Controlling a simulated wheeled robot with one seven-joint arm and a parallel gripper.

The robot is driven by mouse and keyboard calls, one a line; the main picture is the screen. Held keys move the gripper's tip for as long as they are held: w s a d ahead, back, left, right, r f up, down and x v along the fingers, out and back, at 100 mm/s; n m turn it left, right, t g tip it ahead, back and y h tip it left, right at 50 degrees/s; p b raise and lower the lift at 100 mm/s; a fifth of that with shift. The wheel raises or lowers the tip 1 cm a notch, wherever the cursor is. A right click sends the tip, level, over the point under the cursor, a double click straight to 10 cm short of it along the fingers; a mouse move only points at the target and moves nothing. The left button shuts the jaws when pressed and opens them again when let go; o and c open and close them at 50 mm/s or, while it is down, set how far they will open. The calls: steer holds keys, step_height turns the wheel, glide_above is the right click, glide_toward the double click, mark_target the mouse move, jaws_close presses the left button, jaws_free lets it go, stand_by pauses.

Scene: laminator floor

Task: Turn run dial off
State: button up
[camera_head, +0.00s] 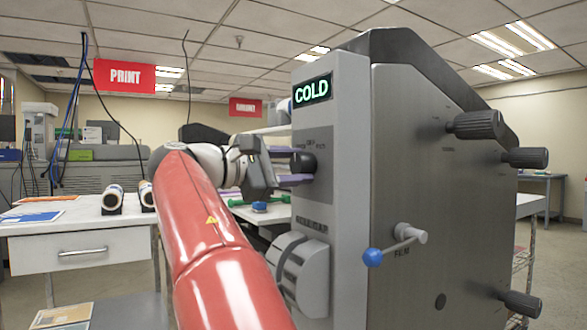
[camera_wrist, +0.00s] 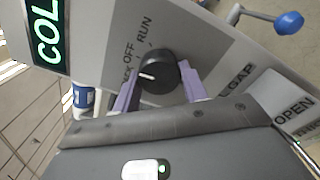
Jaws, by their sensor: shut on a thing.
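The run dial is a black round knob (camera_wrist: 160,75) on the grey panel of the laminator (camera_head: 340,130); it also shows in the head view (camera_head: 303,162). In the wrist view, its white pointer mark faces left, toward a partly hidden label ending in "CK". The words OFF and RUN are printed above that label. My gripper (camera_wrist: 160,86) has its purple fingers on either side of the dial and is shut on it. In the head view, my gripper (camera_head: 290,166) reaches the panel from the left.
A green-lit COLD display (camera_head: 312,90) sits above the dial. A blue-tipped crank (camera_head: 372,257) sticks out at lower right, and a big grey gap knob (camera_head: 300,272) is below. A white table (camera_head: 60,228) with rolls stands left.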

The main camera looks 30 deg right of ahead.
steer(key=shift+m, duration=0.3)
stand_by(0.4)
steer(key=o, duration=1)
steer(key=a, duration=0.8)
steer(key=shift+s, duration=0.1)
